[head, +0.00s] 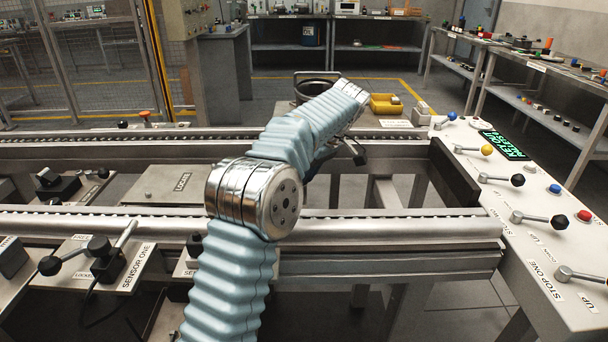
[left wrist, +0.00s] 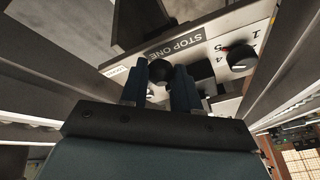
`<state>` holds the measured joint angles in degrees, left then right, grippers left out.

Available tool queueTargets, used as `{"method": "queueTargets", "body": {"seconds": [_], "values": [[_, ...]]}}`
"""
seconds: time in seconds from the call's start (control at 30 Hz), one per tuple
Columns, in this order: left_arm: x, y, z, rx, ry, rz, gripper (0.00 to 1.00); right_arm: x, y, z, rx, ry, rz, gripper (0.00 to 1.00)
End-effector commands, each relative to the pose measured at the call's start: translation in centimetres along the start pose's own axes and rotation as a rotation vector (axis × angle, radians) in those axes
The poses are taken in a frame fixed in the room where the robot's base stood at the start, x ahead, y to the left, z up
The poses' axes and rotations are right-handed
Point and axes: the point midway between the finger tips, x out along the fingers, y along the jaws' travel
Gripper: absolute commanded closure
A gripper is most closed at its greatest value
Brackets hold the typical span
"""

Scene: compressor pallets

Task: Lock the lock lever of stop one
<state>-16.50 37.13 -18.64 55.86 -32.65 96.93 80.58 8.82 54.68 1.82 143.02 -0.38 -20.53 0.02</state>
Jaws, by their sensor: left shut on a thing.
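In the left wrist view, a plate labelled STOP ONE (left wrist: 175,47) lies beyond my left gripper (left wrist: 161,78). Its two dark blue fingers are shut on a round black knob (left wrist: 161,71), which appears to be the end of the lock lever. The lever's shaft is hidden, so its position cannot be told. A small white label (left wrist: 122,73) shows left of the fingers, partly cut off. In the head view my arm crosses the middle and hides the area around stop one; I cannot clearly make out the fingers there. My right gripper is in neither view.
A black dial (left wrist: 240,57) with numbers sits right of the knob. In the head view, conveyor rails (head: 400,228) run across. A control panel (head: 520,240) with levers and buttons stands at the right. A sensor-one plate (head: 128,268) with a black-knobbed lever lies at left.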

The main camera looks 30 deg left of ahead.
Motion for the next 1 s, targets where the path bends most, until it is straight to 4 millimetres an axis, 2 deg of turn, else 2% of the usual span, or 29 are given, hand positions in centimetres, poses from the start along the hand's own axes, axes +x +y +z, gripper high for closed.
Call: {"method": "queueTargets", "body": {"seconds": [0.27,0.7,0.73,0.77,1.0], "values": [[-0.06,0.06,-0.03,-0.061,-0.013,-0.022,1.00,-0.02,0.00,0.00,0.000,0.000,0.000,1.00],[-0.07,0.04,-0.07,-0.068,-0.014,-0.025,1.00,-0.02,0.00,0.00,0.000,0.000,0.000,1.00],[-0.07,0.04,-0.07,-0.068,-0.014,-0.025,0.65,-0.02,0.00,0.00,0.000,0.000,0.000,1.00],[-0.07,0.04,-0.07,-0.068,-0.014,-0.025,0.60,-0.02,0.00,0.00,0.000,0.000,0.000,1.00],[-0.02,0.03,-0.05,-0.068,-0.015,-0.027,0.59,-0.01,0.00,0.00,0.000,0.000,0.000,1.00]]}}
